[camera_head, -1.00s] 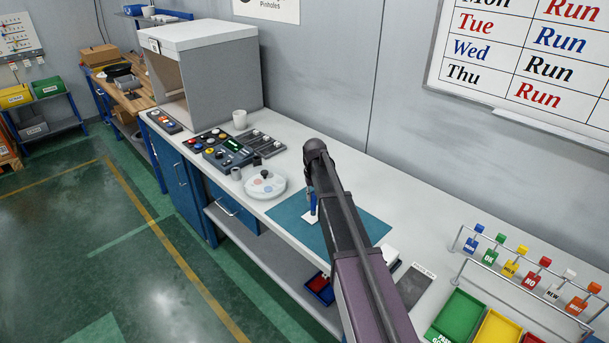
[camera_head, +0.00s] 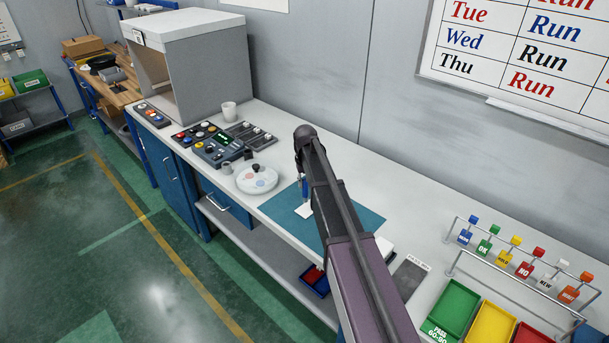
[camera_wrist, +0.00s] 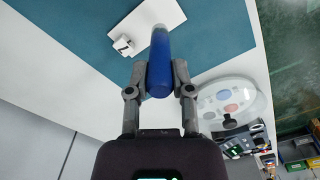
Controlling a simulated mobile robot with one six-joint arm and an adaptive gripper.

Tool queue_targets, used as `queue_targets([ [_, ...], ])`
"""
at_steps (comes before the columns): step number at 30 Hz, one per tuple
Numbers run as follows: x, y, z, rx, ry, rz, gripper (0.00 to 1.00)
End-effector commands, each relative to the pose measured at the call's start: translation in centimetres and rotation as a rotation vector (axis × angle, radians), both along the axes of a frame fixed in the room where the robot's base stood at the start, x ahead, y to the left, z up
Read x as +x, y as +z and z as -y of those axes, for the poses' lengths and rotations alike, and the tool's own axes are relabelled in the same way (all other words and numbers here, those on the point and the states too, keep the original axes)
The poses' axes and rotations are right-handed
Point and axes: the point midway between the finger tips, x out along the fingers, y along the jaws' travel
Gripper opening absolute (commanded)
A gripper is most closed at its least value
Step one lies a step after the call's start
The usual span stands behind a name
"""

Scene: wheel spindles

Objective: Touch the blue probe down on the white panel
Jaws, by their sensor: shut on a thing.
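The blue probe (camera_wrist: 160,60) is held between the two fingers of my gripper (camera_wrist: 160,85) in the wrist view. Its far end lies over the white panel (camera_wrist: 150,18) in the picture; whether it touches, I cannot tell. A small white block with a dark mark (camera_wrist: 124,44) is at the panel's edge. In the head view the probe (camera_head: 304,188) points down over the white panel (camera_head: 303,210) on the teal mat (camera_head: 365,220). My arm hides most of my gripper there and part of the mat.
A round clear dish (camera_head: 257,179) with coloured discs stands left of the mat. Button boxes (camera_head: 218,148) and a white cup (camera_head: 229,108) are beyond it. Tagged coloured pieces hang on a rack (camera_head: 520,262) at right, above a green tray (camera_head: 452,311). The bench behind the mat is clear.

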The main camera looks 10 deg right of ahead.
Motion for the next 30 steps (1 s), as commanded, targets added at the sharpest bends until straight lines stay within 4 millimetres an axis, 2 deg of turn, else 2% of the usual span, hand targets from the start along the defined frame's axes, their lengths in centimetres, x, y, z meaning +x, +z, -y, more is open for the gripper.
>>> queue_targets([
  [1, 0.0, 1.0, 0.1, 0.0, 0.0, 0.0, 0.0],
  [3, 0.0, 1.6, 0.3, 0.0, 0.0, 0.0, 0.0],
  [9, 0.1, 2.6, 0.5, -0.001, 0.0, -0.001, 0.0],
  [23, 0.1, 2.4, 0.5, -0.001, 0.001, -0.001, 0.0],
  [30, 0.1, 1.4, 0.4, -0.001, 0.001, -0.001, 0.0],
])
